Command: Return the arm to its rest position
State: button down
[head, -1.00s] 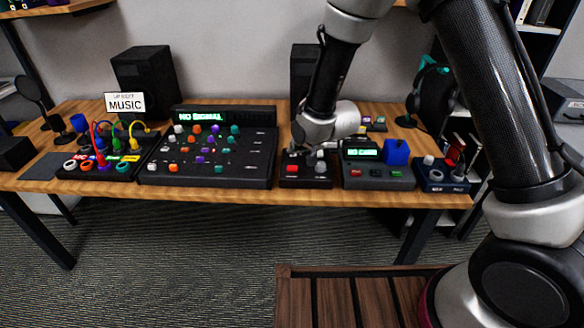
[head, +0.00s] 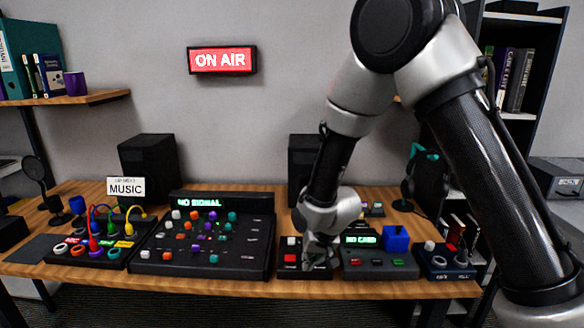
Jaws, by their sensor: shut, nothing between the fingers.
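My gripper (head: 318,262) is at the end of my arm, pointing down over the small black box with a red button (head: 290,259). Its fingers are shut and look empty. The fingertips are close to the right part of that box; I cannot tell whether they touch it. My arm is bent, its elbow high at the top right and its forearm reaching down to the desk.
The wooden desk (head: 180,287) holds a mixer (head: 180,262) reading NO SIGNAL, a cable panel (head: 70,254), a NO CARD device (head: 378,270) with a blue block (head: 396,238), and a blue-black box (head: 447,272) at right. Speakers (head: 150,163) and headphones (head: 424,180) stand behind. A lit ON AIR sign (head: 222,60) hangs above.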

jog(key=s+d+r+h, duration=0.1)
jog(key=s+d+r, duration=1.1)
jog(key=d+r, duration=0.2)
jog(key=s+d+r+h, duration=0.1)
jog(key=s+d+r, duration=1.1)
jog(key=d+r, duration=0.3)
jog(key=d, duration=0.2)
jog(key=shift+s+d+r+m+t+h, duration=0.2)
jog(key=shift+d+m+t+h, duration=0.1)
jog(key=shift+d+m+h, duration=0.1)
